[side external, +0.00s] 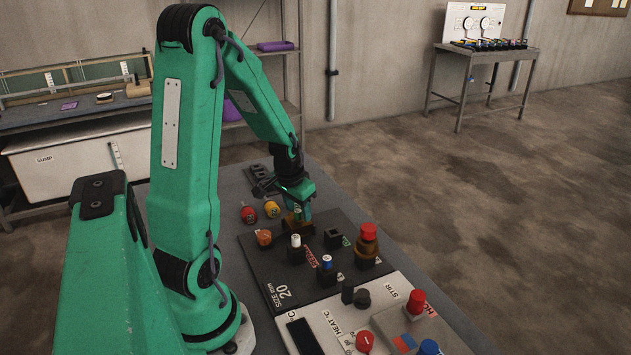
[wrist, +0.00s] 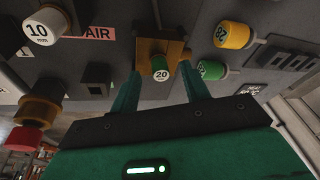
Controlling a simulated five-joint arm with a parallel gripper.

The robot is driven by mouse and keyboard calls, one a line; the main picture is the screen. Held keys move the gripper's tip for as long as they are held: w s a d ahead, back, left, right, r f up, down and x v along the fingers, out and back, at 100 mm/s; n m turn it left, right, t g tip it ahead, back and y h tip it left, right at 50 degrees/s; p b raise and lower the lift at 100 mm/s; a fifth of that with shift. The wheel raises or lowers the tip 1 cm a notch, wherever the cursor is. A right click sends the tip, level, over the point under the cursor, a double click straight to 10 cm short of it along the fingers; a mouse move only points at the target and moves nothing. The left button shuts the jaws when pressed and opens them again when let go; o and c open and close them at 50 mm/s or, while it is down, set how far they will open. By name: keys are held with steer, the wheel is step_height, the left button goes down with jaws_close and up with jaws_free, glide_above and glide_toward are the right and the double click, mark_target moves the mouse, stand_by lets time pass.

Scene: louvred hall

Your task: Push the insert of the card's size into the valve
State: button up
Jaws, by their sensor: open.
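A green-topped insert marked 20 (wrist: 160,68) stands upright at the brass-coloured valve (wrist: 174,47). In the wrist view it lies over the valve's near side; how deep it sits I cannot tell. My gripper (wrist: 160,80) is open, with one finger on each side of this insert. In the side view my gripper (side external: 297,208) is low over the valve (side external: 297,226), and hides much of it. The size card (side external: 282,292) reads "SIZE mm 20". A white insert marked 10 mm (wrist: 40,30), a yellow insert (wrist: 234,36) and another green insert (wrist: 211,70) lie around.
A red-capped amber bottle (side external: 367,246) and an empty black socket (side external: 333,239) stand right of the valve. White-topped (side external: 296,241) and blue-topped (side external: 327,262) pieces stand in front. A stirring hotplate (side external: 375,310) fills the front right. Red (side external: 248,215) and yellow (side external: 272,209) pieces sit left.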

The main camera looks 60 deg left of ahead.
mark_target(299, 210)
steer(key=shift+a+v, duration=0.2)
steer(key=shift+v, duration=1.9)
steer(key=shift+w+r, duration=0.15)
steer(key=shift+w, duration=0.05)
steer(key=shift+r, duration=0.4)
steer(key=v, duration=0.7)
steer(key=shift+s, duration=0.1)
